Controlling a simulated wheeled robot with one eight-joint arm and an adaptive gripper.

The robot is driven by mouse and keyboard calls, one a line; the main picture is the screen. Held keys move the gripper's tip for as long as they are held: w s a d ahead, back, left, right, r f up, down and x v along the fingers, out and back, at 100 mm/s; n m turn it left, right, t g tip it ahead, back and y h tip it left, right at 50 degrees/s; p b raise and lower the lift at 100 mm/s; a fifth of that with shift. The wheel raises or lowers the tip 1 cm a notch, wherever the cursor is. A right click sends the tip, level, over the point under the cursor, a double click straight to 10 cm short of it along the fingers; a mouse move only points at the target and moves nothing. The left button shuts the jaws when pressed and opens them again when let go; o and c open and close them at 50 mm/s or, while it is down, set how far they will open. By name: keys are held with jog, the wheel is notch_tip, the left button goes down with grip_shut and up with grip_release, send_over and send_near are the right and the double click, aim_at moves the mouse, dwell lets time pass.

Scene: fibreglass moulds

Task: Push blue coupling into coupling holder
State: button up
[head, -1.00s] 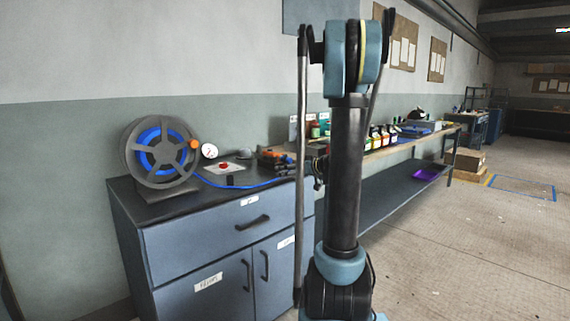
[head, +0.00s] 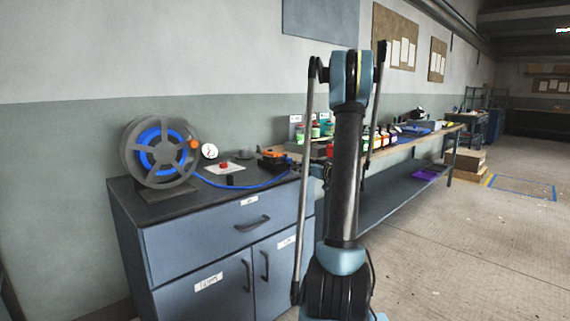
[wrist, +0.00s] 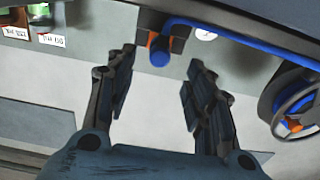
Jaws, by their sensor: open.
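The blue coupling (wrist: 160,55) is the blue cylinder at the end of the blue hose, at the top middle of the wrist view. It sits against a dark holder (wrist: 177,43) with orange parts; I cannot tell how far it is in. In the head view the coupling holder (head: 270,163) stands near the right end of the cabinet top, with orange on top. My gripper (wrist: 158,75) is open and empty. The coupling appears beyond and between its fingertips, apart from them. In the head view my arm hides most of the gripper.
A hose reel (head: 160,152) stands on the left of the cabinet top (head: 200,198). Its blue hose (head: 232,186) runs right along the top. A round gauge (head: 209,151) and a small plate with a red knob (head: 224,168) lie between. A long bench with bottles (head: 387,135) stands right.

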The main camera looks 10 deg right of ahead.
aim_at(288, 160)
jog(key=shift+x, duration=4.5)
jog(key=shift+c, duration=0.3)
grip_shut()
jog(key=shift+s+d, duration=0.1)
jog(key=shift+v, duration=2.9)
